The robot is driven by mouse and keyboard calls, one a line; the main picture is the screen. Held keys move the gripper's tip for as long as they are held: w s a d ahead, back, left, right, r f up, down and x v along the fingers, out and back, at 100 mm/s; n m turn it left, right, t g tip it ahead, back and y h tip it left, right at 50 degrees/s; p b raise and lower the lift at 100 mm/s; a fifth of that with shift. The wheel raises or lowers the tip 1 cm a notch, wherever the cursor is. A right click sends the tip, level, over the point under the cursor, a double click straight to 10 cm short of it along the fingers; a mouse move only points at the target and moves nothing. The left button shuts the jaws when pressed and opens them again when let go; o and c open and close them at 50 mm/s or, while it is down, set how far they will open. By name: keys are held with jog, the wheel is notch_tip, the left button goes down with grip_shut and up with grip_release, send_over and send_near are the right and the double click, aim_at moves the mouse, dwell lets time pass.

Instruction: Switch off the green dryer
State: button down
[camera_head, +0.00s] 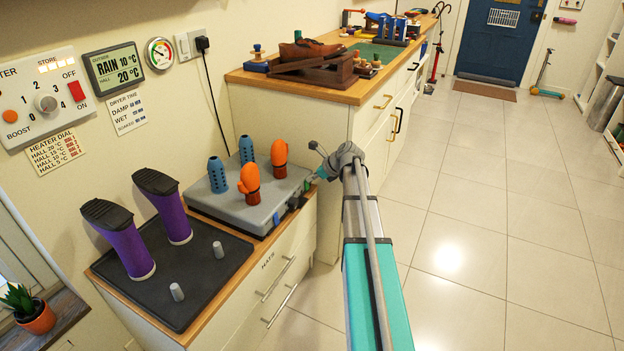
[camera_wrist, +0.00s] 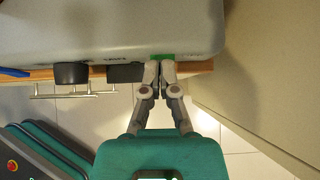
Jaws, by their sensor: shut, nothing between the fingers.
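A grey boot and glove dryer (camera_head: 250,205) sits on the wooden cabinet top, with two blue perforated posts and two orange gloves on it.
Two dark blocks (camera_wrist: 71,73) lie along the front edge between the blue and green parts. A black tray (camera_head: 205,285) with purple boots (camera_head: 120,240) stands nearer. The taller cabinet (camera_head: 290,122) rises just beyond the dryer.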

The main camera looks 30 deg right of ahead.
jog(key=shift+s+d+r, duration=0.15)
jog(key=shift+s+d, duration=0.25)
jog(key=shift+s, duration=0.3)
jog(key=p+v, duration=0.8)
jog(key=v, duration=0.3)
jog(key=shift+s+d+r, duration=0.2)
jog(key=shift+d+r, duration=0.05)
dwell(0.4)
